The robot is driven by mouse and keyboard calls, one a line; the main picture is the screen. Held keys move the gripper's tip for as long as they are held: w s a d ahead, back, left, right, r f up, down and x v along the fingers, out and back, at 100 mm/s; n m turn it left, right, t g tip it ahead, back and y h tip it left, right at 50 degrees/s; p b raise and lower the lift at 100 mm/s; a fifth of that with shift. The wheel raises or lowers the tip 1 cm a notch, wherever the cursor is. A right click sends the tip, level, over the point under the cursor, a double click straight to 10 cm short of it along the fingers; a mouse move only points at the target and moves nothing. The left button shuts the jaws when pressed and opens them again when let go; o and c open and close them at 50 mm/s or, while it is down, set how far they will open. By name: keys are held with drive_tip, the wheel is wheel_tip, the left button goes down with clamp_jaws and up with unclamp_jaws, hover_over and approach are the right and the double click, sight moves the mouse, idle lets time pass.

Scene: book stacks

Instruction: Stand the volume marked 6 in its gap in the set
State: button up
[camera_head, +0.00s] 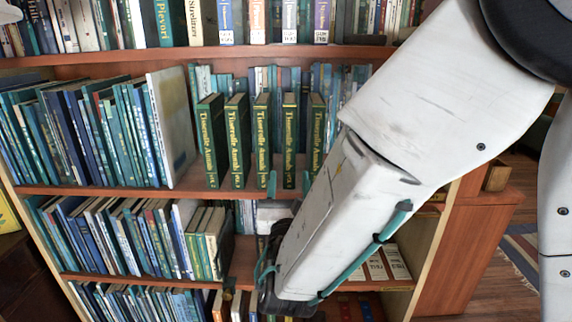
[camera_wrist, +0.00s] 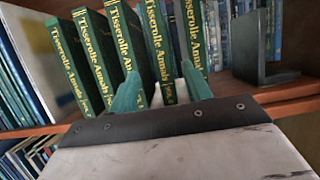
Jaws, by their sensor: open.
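Several dark green volumes with yellow spine lettering stand in a spaced row on the middle shelf (camera_head: 120,189). The spine numbers are too small to read, so I cannot tell which is volume 6. My gripper's teal fingers (camera_head: 289,182) are open at the lower part of the row. They also show in the wrist view (camera_wrist: 162,88), one on each side of the lower spine of the fourth volume from the left (camera_head: 289,135), also in that view (camera_wrist: 157,45). Whether they touch it is unclear. The fifth volume (camera_head: 316,130) stands to its right. My forearm hides the shelf further right.
Blue and teal books (camera_head: 90,135) and a large pale book (camera_head: 172,125) fill the shelf's left. A dark bookend (camera_wrist: 252,50) stands right of the set, with bare shelf beside it. Shelves above (camera_head: 180,53) and below hold more books.

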drive_tip(key=s+d+r+m+g+h, duration=0.1)
drive_tip(key=s+d+m+g+h, duration=0.2)
drive_tip(key=d+m+g+h, duration=0.5)
drive_tip(key=s+d+m+g+h, duration=0.1)
drive_tip(key=s+d+m+g, duration=0.3)
drive_tip(key=d, duration=0.7)
drive_tip(key=s+d+r+m+g+h, duration=0.1)
drive_tip(key=s+d+m+g+h, duration=0.15)
drive_tip(key=d+m+h, duration=0.55)
drive_tip(key=s+d+f+m+g+y, duration=0.4)
drive_tip(key=s+d+m+g+y, duration=0.2)
drive_tip(key=s+m+g+y, duration=0.45)
drive_tip(key=s+a+m+t+y, duration=0.4)
drive_tip(key=s+a+m+y, duration=0.1)
drive_tip(key=s+a+y, duration=0.1)
drive_tip(key=shift+a+r+y, duration=0.15)
drive_tip(key=shift+a+y, duration=0.5)
drive_tip(key=shift+a, duration=0.45)
